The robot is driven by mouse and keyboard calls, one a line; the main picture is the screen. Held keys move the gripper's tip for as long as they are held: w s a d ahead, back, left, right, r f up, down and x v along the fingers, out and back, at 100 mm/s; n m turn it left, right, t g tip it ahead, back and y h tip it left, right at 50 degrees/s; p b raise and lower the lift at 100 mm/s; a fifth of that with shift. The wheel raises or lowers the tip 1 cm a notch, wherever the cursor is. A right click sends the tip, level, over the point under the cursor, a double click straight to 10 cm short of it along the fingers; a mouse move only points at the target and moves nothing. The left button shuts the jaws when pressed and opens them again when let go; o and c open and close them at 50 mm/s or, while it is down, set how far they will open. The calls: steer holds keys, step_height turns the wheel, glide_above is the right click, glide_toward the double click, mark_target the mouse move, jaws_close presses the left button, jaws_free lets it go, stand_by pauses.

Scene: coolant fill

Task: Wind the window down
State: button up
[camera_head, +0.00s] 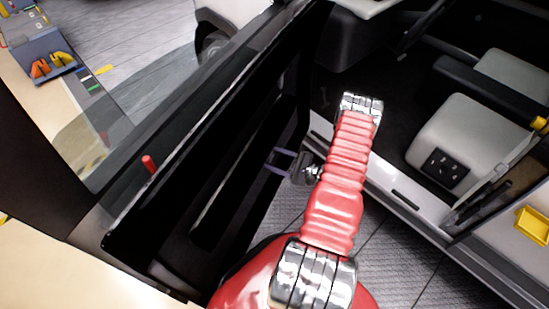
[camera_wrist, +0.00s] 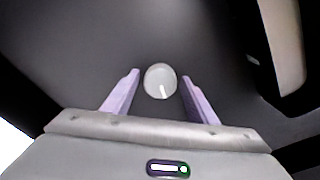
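The black vehicle door (camera_head: 215,150) stands open across the middle of the head view. Its see-through grey window glass (camera_head: 130,105) rises above the door's top edge. In the wrist view, a round light-grey knob (camera_wrist: 160,81) with a white pointer line sits on the dark door panel (camera_wrist: 130,35). My gripper (camera_head: 281,160) has two lilac fingers pointing at the inner side of the door. In the wrist view my gripper (camera_wrist: 160,76) is open, with one finger on each side of the knob and gaps showing between. I cannot make out the knob in the head view.
A red pin (camera_head: 149,164) stands on the door's top edge. Right of my arm is the cabin, with a pale seat (camera_head: 470,140) and a sill (camera_head: 400,195). A blue-grey tray with orange items (camera_head: 53,66) lies far left, beyond the glass.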

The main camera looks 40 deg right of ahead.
steer(key=c, duration=0.9)
steer(key=shift+m, duration=0.3)
steer(key=m, duration=1.7)
steer(key=shift+w+d+m, duration=0.1)
steer(key=shift+d+m, duration=0.05)
steer(key=shift+m, duration=0.25)
